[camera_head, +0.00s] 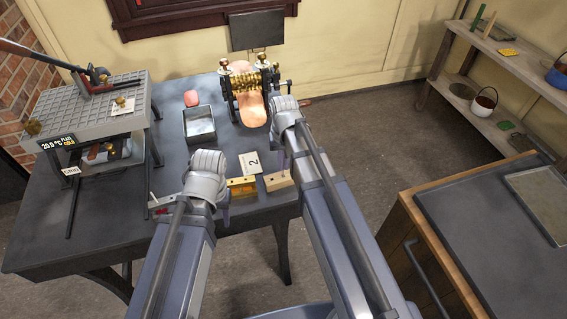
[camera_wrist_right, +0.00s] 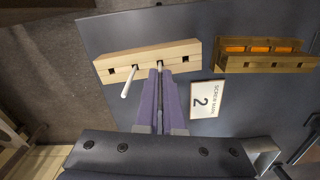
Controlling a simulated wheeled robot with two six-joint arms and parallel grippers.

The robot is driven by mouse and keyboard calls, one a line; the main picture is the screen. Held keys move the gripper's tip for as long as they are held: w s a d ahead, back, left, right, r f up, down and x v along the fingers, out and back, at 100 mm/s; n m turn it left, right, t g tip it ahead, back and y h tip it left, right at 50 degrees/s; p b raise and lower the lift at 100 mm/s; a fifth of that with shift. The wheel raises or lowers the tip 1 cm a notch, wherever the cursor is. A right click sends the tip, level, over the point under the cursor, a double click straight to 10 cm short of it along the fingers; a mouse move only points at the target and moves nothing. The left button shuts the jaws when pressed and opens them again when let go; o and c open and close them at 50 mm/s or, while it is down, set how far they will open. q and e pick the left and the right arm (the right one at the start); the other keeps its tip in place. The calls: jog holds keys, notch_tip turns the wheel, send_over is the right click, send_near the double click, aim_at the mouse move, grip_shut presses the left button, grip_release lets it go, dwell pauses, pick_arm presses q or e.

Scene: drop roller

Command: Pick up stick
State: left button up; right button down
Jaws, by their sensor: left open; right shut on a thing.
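In the right wrist view, a pale wooden block (camera_wrist_right: 148,60) with square holes lies on the dark table. A white stick (camera_wrist_right: 130,82) stands out of one hole, left of my right gripper (camera_wrist_right: 160,72). That gripper's purple fingers are closed together at the block's front edge, around a thin pale piece that looks like a second stick (camera_wrist_right: 160,64); most of it is hidden between the fingers. In the head view, the block (camera_head: 279,181) sits at the table's near edge, below my right wrist. My left gripper (camera_head: 222,207) is open above the table's near edge, largely hidden by its wrist.
A block with orange inserts (camera_wrist_right: 262,54) and a card marked 2 (camera_wrist_right: 201,99) lie beside the wooden block. Further back are a metal tray (camera_head: 199,125), a pink lump (camera_head: 191,98) and a brass roller machine (camera_head: 255,82). A grey press (camera_head: 88,105) stands at left.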

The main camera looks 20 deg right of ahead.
notch_tip(320, 180, up, 7)
jog(key=p, duration=0.6)
jog(key=shift+r, duration=0.2)
